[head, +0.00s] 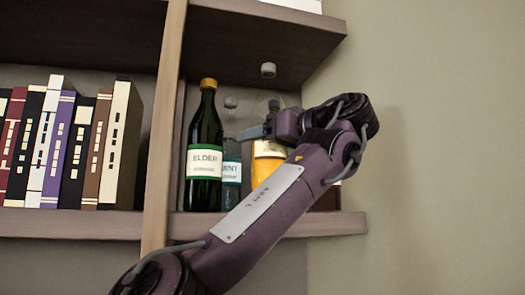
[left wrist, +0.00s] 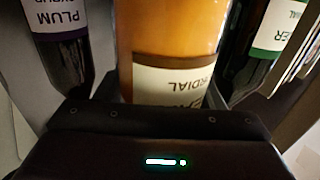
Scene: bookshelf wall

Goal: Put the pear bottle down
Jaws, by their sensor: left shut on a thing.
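The bottle in my left gripper (head: 262,131) is clear with orange-yellow contents and a grey cap; I take it as the pear bottle (head: 268,165). It stands upright in the right shelf bay. In the left wrist view the bottle (left wrist: 170,35) fills the space between the fingers (left wrist: 168,88), its pale label partly hidden, with only part of "CORDIAL" readable. The gripper is shut on it. My left arm hides its base, so I cannot tell whether it touches the shelf board (head: 335,224). My right gripper is not in view.
A green ELDER bottle (head: 204,145) and a MINT bottle (head: 231,165) stand left of the held bottle. A PLUM bottle (left wrist: 62,40) is close by in the left wrist view. A wooden upright (head: 163,130) separates a row of books (head: 70,145). Another shelf is above.

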